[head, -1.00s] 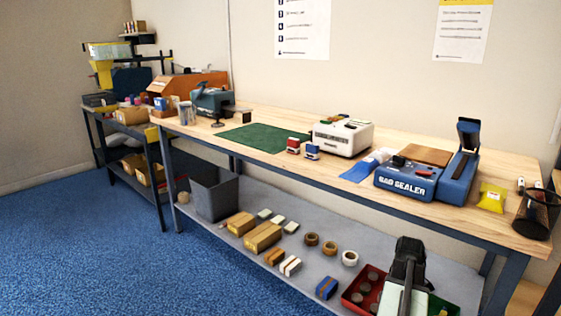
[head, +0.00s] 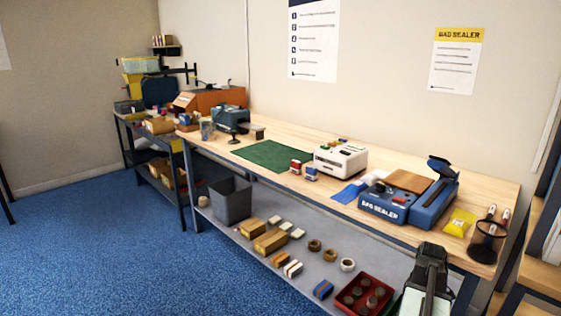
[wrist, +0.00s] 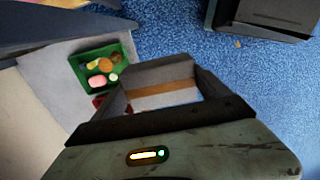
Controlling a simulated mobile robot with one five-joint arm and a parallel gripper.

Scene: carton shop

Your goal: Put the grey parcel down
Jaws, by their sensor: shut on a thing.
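The grey parcel (wrist: 160,101) with a brown tape band is between the fingers of my gripper (wrist: 158,78) in the wrist view. My gripper is shut on it, and blue floor lies beyond it. My dark arm shows at the bottom right of the head view, in front of the lower shelf (head: 340,252). I cannot make out the parcel in the head view.
The wooden bench top (head: 400,160) holds a bag sealer (head: 385,208), a green mat (head: 272,155) and a white machine (head: 340,160). A red bin (head: 362,296) and a green bin (wrist: 126,50) hold small items. Blue floor is open at left.

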